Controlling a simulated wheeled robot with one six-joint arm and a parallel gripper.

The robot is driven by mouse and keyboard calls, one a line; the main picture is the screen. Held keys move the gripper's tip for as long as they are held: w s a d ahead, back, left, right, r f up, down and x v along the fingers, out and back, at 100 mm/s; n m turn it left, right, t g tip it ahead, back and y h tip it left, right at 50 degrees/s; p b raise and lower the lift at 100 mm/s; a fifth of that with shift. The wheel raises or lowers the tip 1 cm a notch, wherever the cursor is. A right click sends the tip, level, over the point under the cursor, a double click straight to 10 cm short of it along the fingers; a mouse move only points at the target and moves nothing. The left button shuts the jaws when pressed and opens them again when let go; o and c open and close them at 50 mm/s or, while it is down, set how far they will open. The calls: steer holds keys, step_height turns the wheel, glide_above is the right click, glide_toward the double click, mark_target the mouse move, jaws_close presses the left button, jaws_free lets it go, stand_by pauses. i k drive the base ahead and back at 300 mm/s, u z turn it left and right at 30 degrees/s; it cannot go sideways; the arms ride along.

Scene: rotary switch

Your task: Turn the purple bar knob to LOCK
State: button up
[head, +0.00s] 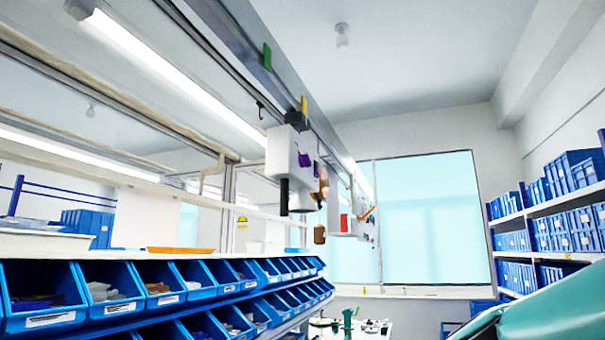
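A small purple piece (304,160), which looks like the purple bar knob, sticks out from the right face of a white box (279,154). The box hangs under the overhead rail, near the middle of the head view. The knob is small and seen from the side, so its pointing direction cannot be told. No LOCK marking can be read. A black cylinder (284,196) hangs below the box, and orange-brown parts (321,180) sit just right of the knob. My gripper is not in view.
Blue bins (130,290) fill a rack at lower left. Shelves of blue crates (560,232) line the right wall. More white boxes (341,215) hang farther along the rail (262,62). A table (350,331) with small items stands low at the back.

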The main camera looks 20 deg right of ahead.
mark_target(304, 160)
steer(key=z, duration=0.4)
steer(key=k, duration=0.55)
steer(key=z, duration=1.15)
steer(key=i, duration=0.75)
steer(key=u, duration=0.55)
steer(key=i, duration=0.9)
steer(key=u, duration=0.75)
